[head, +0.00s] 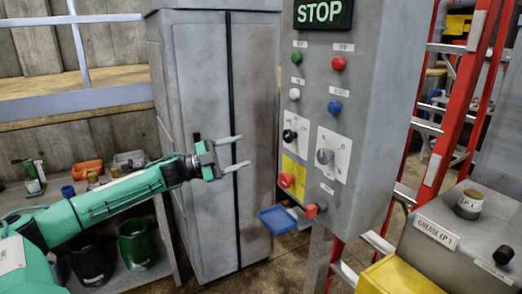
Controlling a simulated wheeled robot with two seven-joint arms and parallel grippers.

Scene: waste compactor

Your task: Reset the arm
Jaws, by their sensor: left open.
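My left arm, green and grey, comes in from the left. My left gripper (238,154) is open and empty, its two thin grey fingers pointing right. In the picture it lies in front of the tall grey cabinet (205,90) and left of the control panel (360,95). The panel carries a lit STOP sign (323,13), several coloured buttons, two rotary knobs and a red button on a yellow plate (293,165). A gap shows between the fingertips and the panel. My right gripper is not in view.
A red ladder (458,90) stands right of the panel. A grey box labelled GREASE EP 1 (437,232) is at lower right, by a yellow block (398,277). A blue tray (279,219) sits low by the panel. A shelf with tools and dark pots (136,243) is at left.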

